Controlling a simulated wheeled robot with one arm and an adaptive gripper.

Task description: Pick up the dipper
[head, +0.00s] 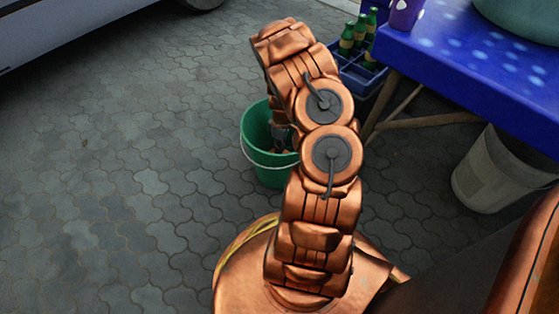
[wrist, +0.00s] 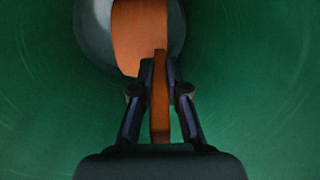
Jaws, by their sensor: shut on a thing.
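The dipper (wrist: 139,35) shows in the wrist view as a round grey cup with an orange-brown inside and a thin orange-brown handle. My gripper (wrist: 159,68) is shut on this handle, with one dark finger on each side. Both are inside the green bucket (head: 268,174), whose green wall (wrist: 60,110) fills the wrist view. In the head view my arm hides much of the bucket, and the dipper cannot be made out clearly. I cannot tell whether the dipper touches the bucket.
A blue crate (head: 350,70) with green bottles (head: 347,40) stands behind the bucket. A blue-covered table (head: 470,55) with wooden legs is at the right, over a pale bucket (head: 490,180). A vehicle (head: 60,30) is at upper left. The paved floor (head: 120,170) at left is clear.

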